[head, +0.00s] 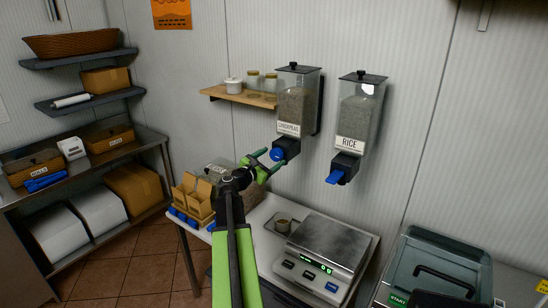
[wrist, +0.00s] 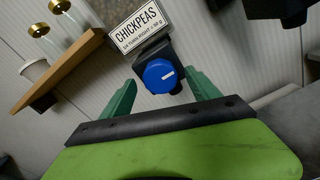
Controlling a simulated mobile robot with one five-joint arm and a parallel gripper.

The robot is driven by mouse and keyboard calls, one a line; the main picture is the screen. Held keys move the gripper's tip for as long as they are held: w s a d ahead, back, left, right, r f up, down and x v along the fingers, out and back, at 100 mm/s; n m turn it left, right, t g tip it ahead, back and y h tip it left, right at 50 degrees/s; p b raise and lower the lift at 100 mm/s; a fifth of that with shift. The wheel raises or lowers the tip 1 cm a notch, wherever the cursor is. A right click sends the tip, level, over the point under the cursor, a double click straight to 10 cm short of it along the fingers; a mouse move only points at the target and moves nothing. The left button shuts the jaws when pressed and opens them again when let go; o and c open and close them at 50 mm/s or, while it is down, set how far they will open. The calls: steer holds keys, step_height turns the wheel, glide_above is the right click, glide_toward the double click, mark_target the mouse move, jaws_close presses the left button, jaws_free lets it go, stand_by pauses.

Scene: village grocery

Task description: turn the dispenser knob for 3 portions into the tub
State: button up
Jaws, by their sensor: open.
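The chickpeas dispenser (head: 296,104) hangs on the wall, a clear hopper with a black lid and a label. Its round blue knob (head: 277,154) is at the bottom front. In the wrist view the knob (wrist: 160,76) shows a short white mark pointing roughly sideways, below the label (wrist: 141,25). My gripper (head: 264,160) is open at the knob, with one green finger on each side of it in the wrist view (wrist: 161,80); contact cannot be told.
The rice dispenser (head: 358,113) with a blue knob hangs to the right. A scale (head: 327,250) with a green display stands on the table. A wooden shelf (head: 240,97) with jars is left of the chickpeas dispenser. Cardboard holders (head: 193,197) stand at the table's left.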

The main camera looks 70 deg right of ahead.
steer(key=shift+x, duration=1.05)
steer(key=c, duration=1.4)
steer(key=shift+o, duration=0.2)
steer(key=shift+m, duration=0.3)
